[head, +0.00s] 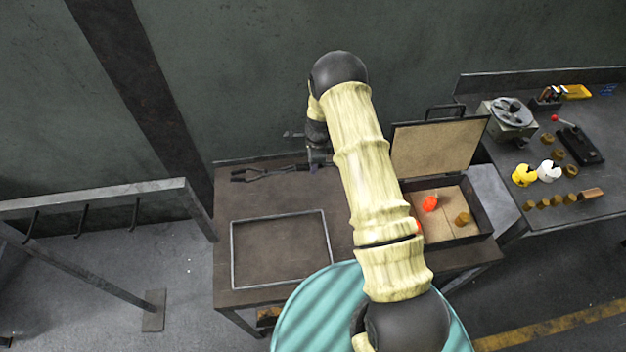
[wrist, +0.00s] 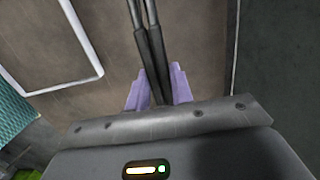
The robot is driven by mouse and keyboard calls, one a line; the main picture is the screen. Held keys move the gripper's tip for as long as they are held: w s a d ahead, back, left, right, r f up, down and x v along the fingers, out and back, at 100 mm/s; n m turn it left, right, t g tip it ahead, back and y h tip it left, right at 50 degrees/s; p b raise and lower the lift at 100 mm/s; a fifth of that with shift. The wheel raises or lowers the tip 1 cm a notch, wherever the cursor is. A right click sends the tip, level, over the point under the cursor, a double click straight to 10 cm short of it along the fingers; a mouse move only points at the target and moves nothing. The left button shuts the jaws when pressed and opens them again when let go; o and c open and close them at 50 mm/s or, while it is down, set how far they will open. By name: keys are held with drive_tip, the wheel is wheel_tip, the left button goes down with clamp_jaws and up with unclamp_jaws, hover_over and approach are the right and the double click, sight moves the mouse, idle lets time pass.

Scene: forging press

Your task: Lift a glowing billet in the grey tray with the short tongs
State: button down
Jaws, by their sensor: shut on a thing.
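My gripper (wrist: 158,88) is shut on the dark handles of the tongs (wrist: 147,45). In the head view the tongs (head: 262,174) stretch left from my gripper (head: 318,157) over the back of the brown table, their jaws apart and empty. The grey tray (head: 278,217) is a thin-rimmed rectangle in front of them, with nothing in it; a corner of its rim shows in the wrist view (wrist: 84,38). A glowing orange billet (head: 430,203) sits in an open, tan-lined box right of my arm. Another orange spot (head: 418,227) there is partly hidden by my arm.
The box (head: 486,220) has its lid (head: 435,148) raised and also holds a dull brown billet (head: 462,218). A grey rack (head: 95,202) with empty hooks stands left. A bench (head: 600,200) at right carries several small parts. The table left of my arm is mostly clear.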

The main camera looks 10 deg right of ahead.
wheel_tip(320, 180, up, 3)
drive_tip(key=shift+f+p, duration=0.2)
drive_tip(key=shift+p, duration=0.35)
idle(1.2)
drive_tip(key=shift+s+d+f+n, duration=0.15)
drive_tip(key=shift+s+d+n, duration=0.1)
drive_tip(key=shift+s+n, duration=0.4)
drive_tip(key=s+d+f+n+g+h+b, duration=0.1)
drive_tip(key=s+d+n+b, duration=0.2)
drive_tip(key=s+n, duration=0.7)
drive_tip(key=shift+d+f+n, duration=0.2)
drive_tip(key=shift+d+n, duration=0.45)
drive_tip(key=shift+n, duration=2.7)
